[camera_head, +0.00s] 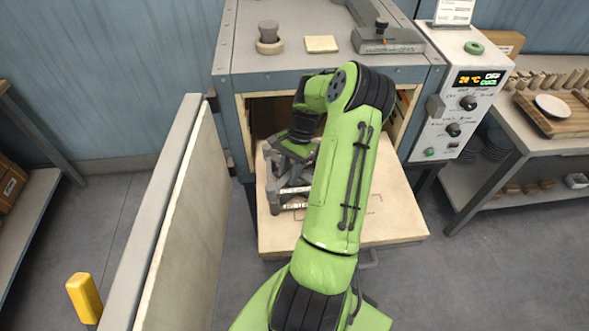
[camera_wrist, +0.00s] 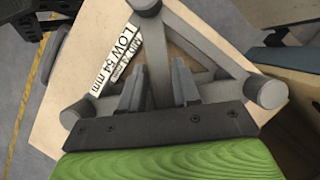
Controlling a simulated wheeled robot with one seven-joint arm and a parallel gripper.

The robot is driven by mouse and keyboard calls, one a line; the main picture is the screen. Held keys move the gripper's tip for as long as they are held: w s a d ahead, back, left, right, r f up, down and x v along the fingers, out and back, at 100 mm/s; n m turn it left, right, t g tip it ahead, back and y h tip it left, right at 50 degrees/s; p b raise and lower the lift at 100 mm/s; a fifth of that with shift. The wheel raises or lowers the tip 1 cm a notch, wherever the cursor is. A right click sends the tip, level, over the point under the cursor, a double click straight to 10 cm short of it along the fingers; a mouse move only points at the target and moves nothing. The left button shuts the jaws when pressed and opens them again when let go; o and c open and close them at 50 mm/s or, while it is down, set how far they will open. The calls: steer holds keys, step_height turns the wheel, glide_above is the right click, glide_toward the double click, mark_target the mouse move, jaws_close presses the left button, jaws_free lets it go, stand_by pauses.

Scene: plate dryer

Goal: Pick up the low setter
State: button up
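The low setter (camera_wrist: 103,84) is a grey frame of bars with round corner posts, and a white label on one bar reads "LOW 54 mm". In the head view grey setter frames (camera_head: 292,190) with white labels stand at the back left of a pale board (camera_head: 395,215). A second label lies beside the first, partly cut off from view. My gripper (camera_wrist: 158,75) is right over the setter, its two dark fingers apart. They overlap a bar in the picture; whether they touch it cannot be told. My arm hides part of the setter in the head view.
The dryer chamber (camera_head: 228,80) is open behind the board. Its thick door (camera_head: 165,220) stands open on the left. A control box (camera_head: 470,95) and a side bench (camera_head: 500,125) are on the right. Floor is clear at the front right.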

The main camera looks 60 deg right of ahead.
jaws_close()
stand_by(1.1)
